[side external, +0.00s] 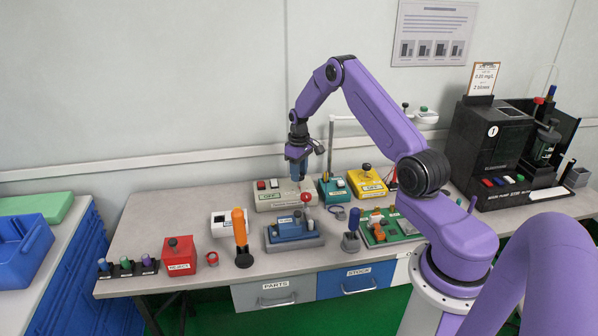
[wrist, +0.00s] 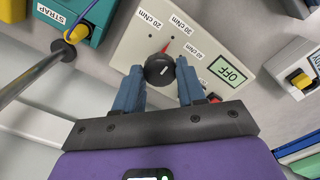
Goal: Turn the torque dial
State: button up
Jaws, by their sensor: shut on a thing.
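The torque tester is a beige box (side external: 268,201) at the back middle of the bench. In the wrist view its panel (wrist: 205,25) carries the labels 20 cNm, 30 cNm and 40 cNm and a green display (wrist: 228,70) reading OFF. The black round torque dial (wrist: 159,69) has a white line and sits near a red pointer mark. My gripper (wrist: 160,82) is shut on the dial, with one blue finger on each side of it. In the side view my gripper (side external: 298,172) reaches down onto the tester and hides the dial.
A teal box (side external: 333,190) marked STRAP and a yellow box (side external: 367,184) stand right of the tester. A blue device with a red-knobbed lever (side external: 292,231) stands in front. A thin metal post (wrist: 35,78) rises close to my gripper.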

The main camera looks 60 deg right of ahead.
jog(key=o, duration=1.1)
jog(key=shift+c, duration=0.2)
jog(key=shift+r, duration=0.1)
notch_tip(320, 180, up, 17)
jog(key=shift+r, duration=0.15)
